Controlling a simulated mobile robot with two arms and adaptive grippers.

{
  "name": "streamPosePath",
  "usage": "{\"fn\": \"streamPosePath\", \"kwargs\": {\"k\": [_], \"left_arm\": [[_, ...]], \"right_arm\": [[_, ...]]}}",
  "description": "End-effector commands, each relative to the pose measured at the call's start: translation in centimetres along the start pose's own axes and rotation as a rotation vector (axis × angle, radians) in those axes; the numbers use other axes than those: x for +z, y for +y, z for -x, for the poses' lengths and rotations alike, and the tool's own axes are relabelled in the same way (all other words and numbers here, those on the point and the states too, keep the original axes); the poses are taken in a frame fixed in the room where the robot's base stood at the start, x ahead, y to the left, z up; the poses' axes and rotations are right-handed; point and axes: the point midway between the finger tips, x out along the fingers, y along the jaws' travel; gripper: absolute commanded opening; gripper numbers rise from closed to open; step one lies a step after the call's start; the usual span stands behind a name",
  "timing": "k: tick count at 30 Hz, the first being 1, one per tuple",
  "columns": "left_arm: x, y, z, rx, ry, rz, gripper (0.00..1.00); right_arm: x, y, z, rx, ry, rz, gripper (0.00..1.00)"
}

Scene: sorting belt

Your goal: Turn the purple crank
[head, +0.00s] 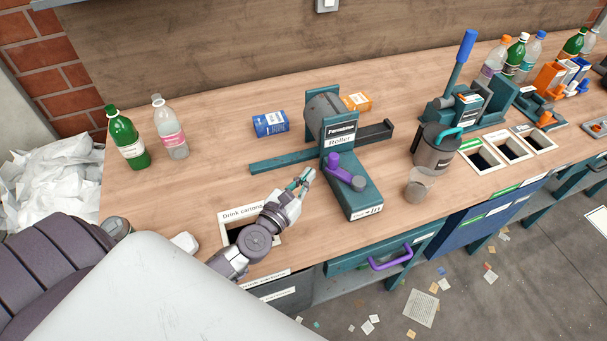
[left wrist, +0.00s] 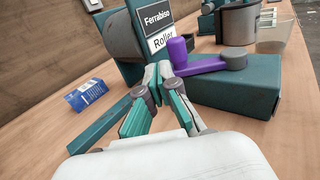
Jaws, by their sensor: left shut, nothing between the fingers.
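The purple crank (head: 345,173) is on the front of the teal roller machine (head: 350,195), which has a grey drum and a label reading "Roller". Its upright knob is at the crank's left end and its round hub at the right. In the left wrist view the crank (left wrist: 205,65) lies just beyond and right of my fingers. My left gripper (head: 308,174) is shut and empty, left of the crank knob in the head view. In the left wrist view its fingertips (left wrist: 158,70) come together near the knob; whether they touch it I cannot tell. My right gripper is not in view.
A blue carton (head: 270,123) and an orange carton (head: 357,102) lie near the roller. A lidded grey jug (head: 435,150) and a clear cup (head: 419,186) stand to the right. Two bottles stand at the left. A drink-carton opening lies under my left arm.

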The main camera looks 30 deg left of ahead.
Motion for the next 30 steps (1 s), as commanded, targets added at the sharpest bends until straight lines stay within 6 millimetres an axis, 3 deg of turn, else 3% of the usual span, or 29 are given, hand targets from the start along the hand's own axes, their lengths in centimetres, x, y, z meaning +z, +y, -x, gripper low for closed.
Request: {"fn": "streamPosePath", "kwargs": {"k": [5,16,21,30], "left_arm": [[-0.5,0.8,2.6,0.0,0.003,-0.003,0.0],[-0.6,2.4,8.2,0.0,0.004,-0.003,0.0],[-0.2,2.7,9.2,0.0,0.001,-0.003,0.0],[-0.1,2.7,9.3,0.0,0.002,-0.002,0.0]], "right_arm": [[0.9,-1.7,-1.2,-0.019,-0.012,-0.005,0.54],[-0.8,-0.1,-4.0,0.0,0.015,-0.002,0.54],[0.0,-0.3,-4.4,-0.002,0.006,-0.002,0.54],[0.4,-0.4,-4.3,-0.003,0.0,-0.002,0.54]]}}
